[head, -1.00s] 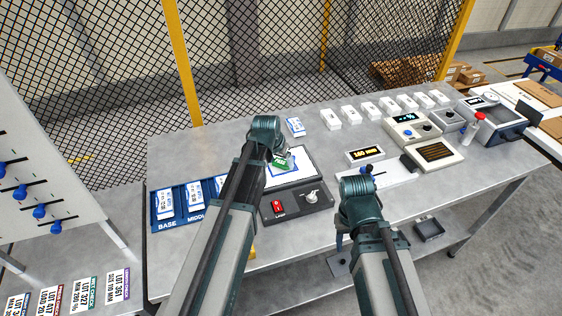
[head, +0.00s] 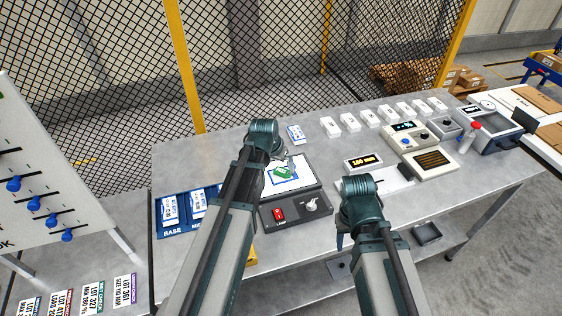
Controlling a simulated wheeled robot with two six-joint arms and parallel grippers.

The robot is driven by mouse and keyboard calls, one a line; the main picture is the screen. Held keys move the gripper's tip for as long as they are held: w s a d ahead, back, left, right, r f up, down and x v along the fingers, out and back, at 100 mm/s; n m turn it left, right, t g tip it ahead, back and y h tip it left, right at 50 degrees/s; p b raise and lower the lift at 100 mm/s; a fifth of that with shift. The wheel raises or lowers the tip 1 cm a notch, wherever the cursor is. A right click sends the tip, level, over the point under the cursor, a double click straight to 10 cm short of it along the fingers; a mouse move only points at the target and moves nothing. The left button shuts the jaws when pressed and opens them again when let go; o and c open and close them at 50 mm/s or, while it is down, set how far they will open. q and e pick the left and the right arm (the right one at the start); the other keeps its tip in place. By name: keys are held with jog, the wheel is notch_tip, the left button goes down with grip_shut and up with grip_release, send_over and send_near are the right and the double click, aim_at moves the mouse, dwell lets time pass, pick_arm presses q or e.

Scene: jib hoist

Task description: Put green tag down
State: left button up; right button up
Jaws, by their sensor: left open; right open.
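The green tag (head: 283,173) lies on the white lit panel (head: 304,174) of the dark lamp box, slightly turned. My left gripper (head: 286,161) is at the far edge of the panel, just behind the tag and mostly hidden by its own arm. It is open, and the tag appears free of it. My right gripper (head: 378,174) is beside a white board to the right of the lamp box. It is open, with its fingers largely hidden behind the wrist.
The lamp box has a red switch (head: 278,213) and a knob (head: 311,205). A blue tray (head: 172,231) with white tags is at the left. Several white blocks (head: 351,122) line the back.

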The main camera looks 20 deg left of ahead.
pick_arm(q)
jog(key=p+v, duration=0.6)
jog(key=v, duration=0.1)
jog(key=s+d+g+y, duration=0.1)
jog(key=s+d+g, duration=0.1)
jog(key=s+d, duration=0.5)
jog(key=s+d+f+m+g+y, duration=0.1)
jog(key=s+d+g, duration=0.2)
jog(key=s+d, duration=0.4)
jog(key=s, duration=0.5)
jog(key=shift+s+d+f, duration=0.15)
jog(key=shift+s+d, duration=0.05)
jog(key=shift+s, duration=0.05)
jog(key=shift+f+b, duration=0.1)
jog(key=shift+b, duration=0.25)
jog(key=shift+m, duration=0.3)
notch_tip(320, 180, down, 9)
jog(key=b, duration=0.9)
jog(key=shift+r, duration=0.25)
jog(key=shift+c, duration=0.2)
